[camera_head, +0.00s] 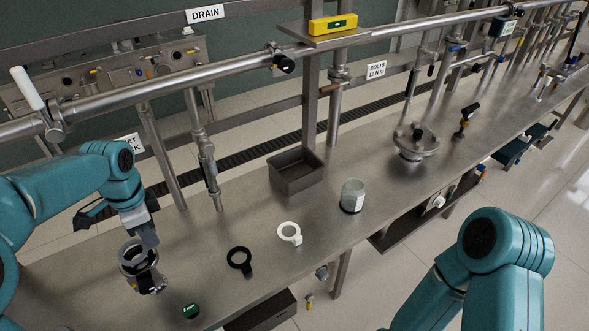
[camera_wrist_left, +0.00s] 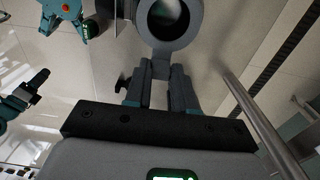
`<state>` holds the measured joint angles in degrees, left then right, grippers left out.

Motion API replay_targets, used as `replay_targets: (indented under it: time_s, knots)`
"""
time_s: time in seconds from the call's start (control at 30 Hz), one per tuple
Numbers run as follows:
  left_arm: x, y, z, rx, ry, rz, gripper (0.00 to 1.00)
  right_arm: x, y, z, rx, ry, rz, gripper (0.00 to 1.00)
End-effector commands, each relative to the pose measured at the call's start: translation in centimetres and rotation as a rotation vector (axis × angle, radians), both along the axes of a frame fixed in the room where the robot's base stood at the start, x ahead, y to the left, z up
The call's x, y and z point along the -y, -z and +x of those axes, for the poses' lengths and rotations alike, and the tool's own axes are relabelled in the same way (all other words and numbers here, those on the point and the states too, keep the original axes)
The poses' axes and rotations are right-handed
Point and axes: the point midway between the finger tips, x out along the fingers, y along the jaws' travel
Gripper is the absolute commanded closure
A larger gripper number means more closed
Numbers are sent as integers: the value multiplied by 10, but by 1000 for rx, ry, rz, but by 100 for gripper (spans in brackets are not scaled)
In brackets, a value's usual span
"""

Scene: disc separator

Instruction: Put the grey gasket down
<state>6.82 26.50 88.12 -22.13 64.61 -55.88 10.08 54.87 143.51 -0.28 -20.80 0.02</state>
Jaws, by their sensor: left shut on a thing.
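The grey gasket, a flat ring with a short tab, shows at the top of the left wrist view (camera_wrist_left: 197,20). My left gripper (camera_wrist_left: 163,70) is shut on its tab. In the head view, my left gripper (camera_head: 149,241) points down at the left end of the bench, with the grey gasket (camera_head: 129,268) at its tips. The gasket is over or close to a small metal fitting (camera_head: 149,283); whether they touch cannot be told. My right arm shows at lower right, but its gripper is out of view.
On the steel bench (camera_head: 325,220) lie a black gasket (camera_head: 239,258) and a white gasket (camera_head: 289,233). A green-topped item (camera_head: 191,311), a grey tray (camera_head: 296,172) and a glass jar (camera_head: 352,196) stand nearby. Pipes run behind. Bare bench lies between these things.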

Motion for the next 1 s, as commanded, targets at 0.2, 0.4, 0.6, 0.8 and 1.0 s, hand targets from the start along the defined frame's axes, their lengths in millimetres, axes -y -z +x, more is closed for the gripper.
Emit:
replay_targets:
  time_s: [0.2,0.4,0.6,0.8,1.0]
  knots:
    - [0,-24,0,0,0,0,100,0,-21,0,0,0,0,57]
    - [0,-22,0,0,0,0,100,0,-19,0,0,0,0,57]
    - [10,-18,-1,-1,-74,0,100,0,-19,0,0,0,0,57]
    - [52,1,-9,-3,-423,4,100,0,-19,0,0,0,0,57]
    - [92,18,-22,-2,-792,2,100,0,-19,0,0,0,0,57]
